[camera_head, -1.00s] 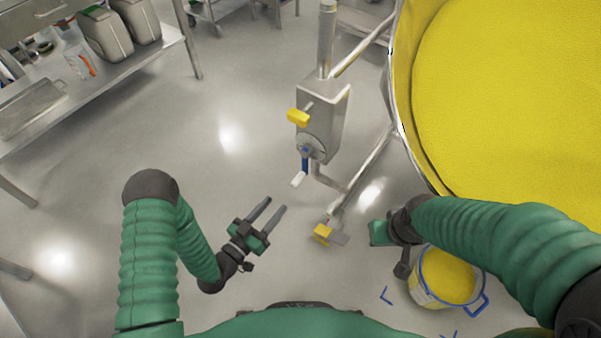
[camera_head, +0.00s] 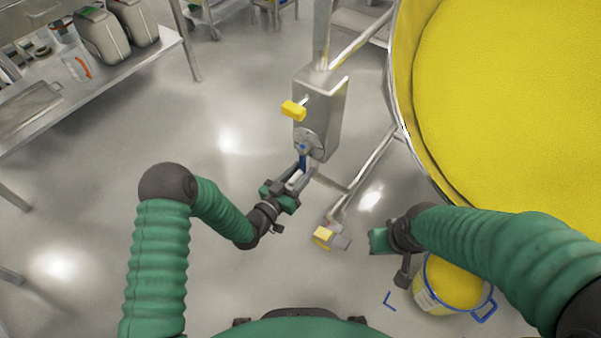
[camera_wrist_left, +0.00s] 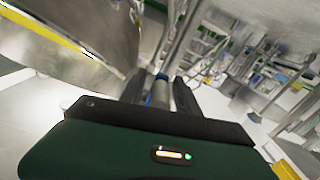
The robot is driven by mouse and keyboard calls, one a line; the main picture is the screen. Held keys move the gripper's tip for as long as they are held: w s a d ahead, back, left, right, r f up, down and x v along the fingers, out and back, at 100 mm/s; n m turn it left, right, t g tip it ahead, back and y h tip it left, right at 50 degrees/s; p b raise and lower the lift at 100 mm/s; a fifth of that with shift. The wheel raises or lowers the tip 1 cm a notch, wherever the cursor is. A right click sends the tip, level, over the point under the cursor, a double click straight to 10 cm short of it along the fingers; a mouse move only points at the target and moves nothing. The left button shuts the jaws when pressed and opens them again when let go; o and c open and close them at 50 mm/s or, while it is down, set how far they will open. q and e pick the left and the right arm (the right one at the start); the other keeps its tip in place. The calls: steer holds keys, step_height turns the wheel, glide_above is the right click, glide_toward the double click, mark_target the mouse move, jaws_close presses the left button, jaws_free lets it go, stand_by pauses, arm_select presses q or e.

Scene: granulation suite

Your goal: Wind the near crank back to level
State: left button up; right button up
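The crank (camera_head: 303,158) is a short blue arm with a white grip on the front of a steel gearbox (camera_head: 320,115). It points downward and a little left. My left gripper (camera_head: 295,178) is at the crank's lower end, its two fingers on either side of the white grip. In the left wrist view, the crank (camera_wrist_left: 158,92) shows between the dark fingers, which look apart, with part of the grip hidden behind the gripper body. My right gripper (camera_head: 380,241) hangs near the yellow tub, and its fingers cannot be made out.
A large round vessel (camera_head: 405,115) with a yellow inside fills the upper right. A yellow knob (camera_head: 293,110) sticks out from the gearbox above the crank. A foot with a yellow block (camera_head: 322,234) and a tub (camera_head: 426,297) stand below.

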arm_select(q)
jaws_close()
stand_by(1.2)
